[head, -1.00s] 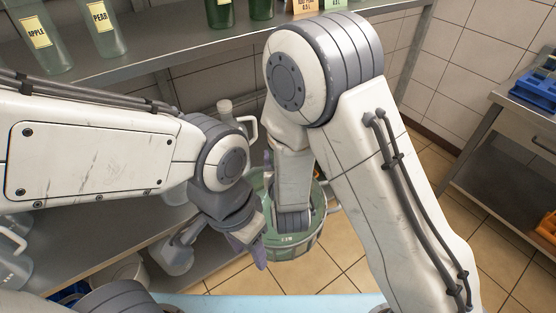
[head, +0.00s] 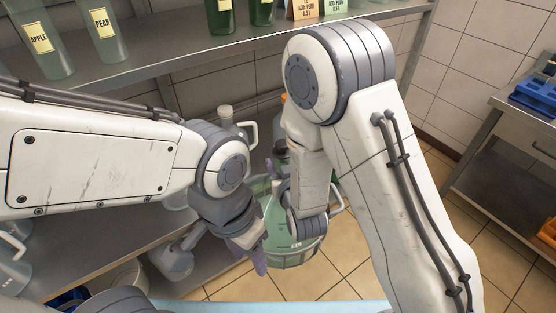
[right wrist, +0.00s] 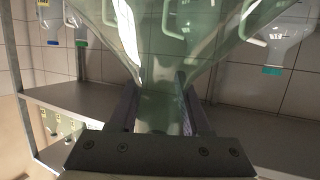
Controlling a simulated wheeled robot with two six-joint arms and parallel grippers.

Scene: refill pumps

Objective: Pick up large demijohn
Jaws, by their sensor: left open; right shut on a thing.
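The large demijohn (head: 292,251) is a big pale green glass vessel with side handles. It shows low in the middle of the head view, partly hidden behind my arms. In the right wrist view its neck (right wrist: 160,104) lies between the two fingers of my right gripper (right wrist: 160,118), which is shut on it, and its wide body spreads out beyond. My left gripper (head: 252,248) is open, with a purple finger showing, and overlaps the left side of the demijohn in the head view. I cannot tell whether it touches the glass.
A shelf at the upper left holds green bottles labelled apple (head: 40,42) and pear (head: 103,32). Clear jugs, one with a handle (head: 168,258), stand on lower shelves at left. A side table (head: 515,125) with blue racks is at right. Tiled floor is free between them.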

